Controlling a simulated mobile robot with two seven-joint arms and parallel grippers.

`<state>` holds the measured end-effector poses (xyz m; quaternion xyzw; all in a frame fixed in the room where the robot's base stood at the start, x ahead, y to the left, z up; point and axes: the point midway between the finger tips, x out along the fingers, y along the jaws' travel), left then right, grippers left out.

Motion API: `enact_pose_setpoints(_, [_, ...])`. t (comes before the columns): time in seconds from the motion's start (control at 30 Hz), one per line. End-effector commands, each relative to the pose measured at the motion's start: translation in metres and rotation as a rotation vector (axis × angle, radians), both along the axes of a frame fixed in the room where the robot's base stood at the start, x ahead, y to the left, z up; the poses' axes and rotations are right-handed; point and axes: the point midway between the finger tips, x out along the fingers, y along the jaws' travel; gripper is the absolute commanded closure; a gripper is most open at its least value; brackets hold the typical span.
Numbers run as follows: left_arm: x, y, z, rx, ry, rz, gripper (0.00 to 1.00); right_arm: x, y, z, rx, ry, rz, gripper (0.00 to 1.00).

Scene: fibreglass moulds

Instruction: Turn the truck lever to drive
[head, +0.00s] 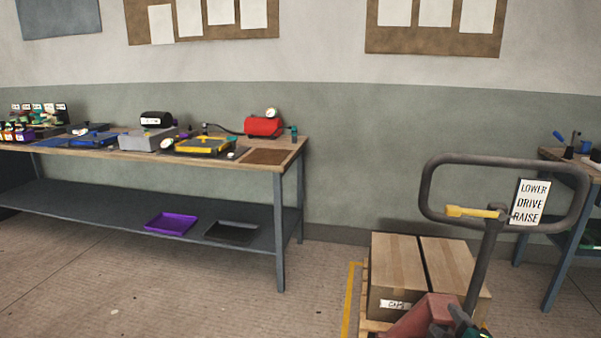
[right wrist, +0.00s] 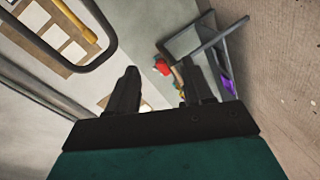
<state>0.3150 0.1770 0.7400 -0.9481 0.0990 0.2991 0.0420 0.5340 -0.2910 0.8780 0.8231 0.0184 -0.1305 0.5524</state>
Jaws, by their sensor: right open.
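The pallet truck's dark handle loop (head: 428,190) stands at the right in the head view. Its yellow lever (head: 470,212) lies across the loop, nearly level, with its broad end to the left. The lever's right end is beside the lower part of a white label (head: 530,202) reading LOWER, DRIVE, RAISE, close to RAISE. My right gripper (head: 447,319) is low, below the lever and in front of the truck's red body. In the right wrist view it (right wrist: 157,88) is open and empty, with the lever (right wrist: 76,20) apart from it at upper left. My left gripper is not in view.
Strapped cardboard boxes (head: 397,262) sit on the truck's pallet behind the handle. A long workbench (head: 270,166) with moulds and a red tank (head: 263,127) stands left against the wall. Another bench (head: 553,262) is at the right edge. The floor at left front is clear.

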Motion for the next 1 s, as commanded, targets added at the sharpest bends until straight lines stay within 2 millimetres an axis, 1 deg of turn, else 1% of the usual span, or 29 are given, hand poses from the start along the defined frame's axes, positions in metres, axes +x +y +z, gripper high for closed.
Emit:
enact_pose_setpoints(0.03, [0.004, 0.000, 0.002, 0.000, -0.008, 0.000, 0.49, -0.022, 0.015, -0.026, 0.104, 0.051, 0.007, 0.49])
enact_pose_setpoints(0.07, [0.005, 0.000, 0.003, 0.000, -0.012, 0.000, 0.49, -0.035, 0.024, -0.039, 0.170, 0.077, 0.008, 0.49])
enact_pose_setpoints(0.1, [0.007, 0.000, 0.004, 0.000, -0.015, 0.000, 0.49, -0.054, 0.035, -0.057, 0.265, 0.114, 0.006, 0.49])
enact_pose_setpoints(0.17, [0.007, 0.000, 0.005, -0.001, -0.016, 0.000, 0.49, -0.085, 0.053, -0.080, 0.414, 0.172, -0.009, 0.49])
enact_pose_setpoints(0.2, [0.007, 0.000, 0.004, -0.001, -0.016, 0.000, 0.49, -0.105, 0.064, -0.093, 0.514, 0.207, -0.025, 0.49])
enact_pose_setpoints(0.3, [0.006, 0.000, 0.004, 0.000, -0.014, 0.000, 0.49, -0.152, 0.087, -0.116, 0.734, 0.281, -0.077, 0.49])
enact_pose_setpoints(0.4, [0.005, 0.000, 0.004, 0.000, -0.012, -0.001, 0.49, -0.187, 0.102, -0.128, 0.898, 0.329, -0.134, 0.49])
enact_pose_setpoints(0.43, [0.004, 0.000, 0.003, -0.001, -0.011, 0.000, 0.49, -0.195, 0.105, -0.131, 0.936, 0.341, -0.150, 0.49])
enact_pose_setpoints(0.5, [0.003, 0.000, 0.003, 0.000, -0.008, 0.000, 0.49, -0.208, 0.109, -0.134, 1.001, 0.356, -0.177, 0.49])
enact_pose_setpoints(0.6, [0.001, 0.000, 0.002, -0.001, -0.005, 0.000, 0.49, -0.217, 0.113, -0.136, 1.049, 0.366, -0.198, 0.49])
enact_pose_setpoints(1.0, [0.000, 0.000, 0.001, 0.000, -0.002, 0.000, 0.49, -0.218, 0.114, -0.136, 1.058, 0.368, -0.202, 0.49])
